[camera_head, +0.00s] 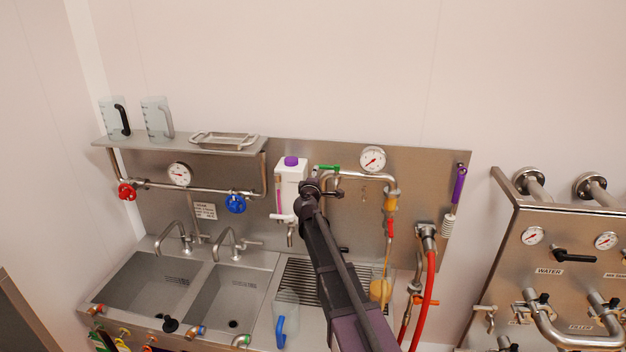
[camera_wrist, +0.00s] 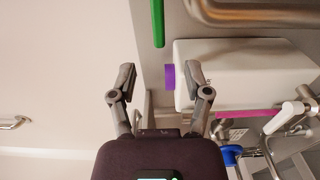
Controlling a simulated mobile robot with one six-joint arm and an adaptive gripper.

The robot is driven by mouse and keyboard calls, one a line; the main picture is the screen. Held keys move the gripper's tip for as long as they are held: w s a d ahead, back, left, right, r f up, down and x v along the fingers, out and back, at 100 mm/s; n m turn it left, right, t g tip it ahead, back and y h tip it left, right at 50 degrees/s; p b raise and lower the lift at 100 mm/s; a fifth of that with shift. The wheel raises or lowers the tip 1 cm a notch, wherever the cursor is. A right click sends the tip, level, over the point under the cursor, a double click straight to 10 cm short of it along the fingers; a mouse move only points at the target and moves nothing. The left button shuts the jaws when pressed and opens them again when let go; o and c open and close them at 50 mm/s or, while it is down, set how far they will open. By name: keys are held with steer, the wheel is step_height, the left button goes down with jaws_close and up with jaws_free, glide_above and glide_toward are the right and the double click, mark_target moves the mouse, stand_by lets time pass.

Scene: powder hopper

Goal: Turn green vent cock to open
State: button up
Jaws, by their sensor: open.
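The green vent cock (camera_head: 330,168) sits at the left end of the steel pipe below the round gauge on the back panel. In the head view its handle lies roughly level, just above and right of my gripper (camera_head: 309,187). In the wrist view the green handle (camera_wrist: 158,22) shows as a straight bar at the top, beyond the fingertips. My gripper (camera_wrist: 161,75) is open, with nothing held between its two fingers. The handle is apart from both fingers in the wrist view. My arm hides part of the panel and pipe below.
A white dispenser (camera_head: 291,180) with a purple cap is immediately left of my gripper; its white body (camera_wrist: 235,70) is close to the right finger. A gauge (camera_head: 373,159), an amber-coloured fitting (camera_head: 391,201) and a red hose (camera_head: 427,290) are to the right. Sinks (camera_head: 150,277) lie below left.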

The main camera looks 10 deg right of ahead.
mark_target(328, 167)
steer(key=shift+x, duration=3.75)
jaws_close()
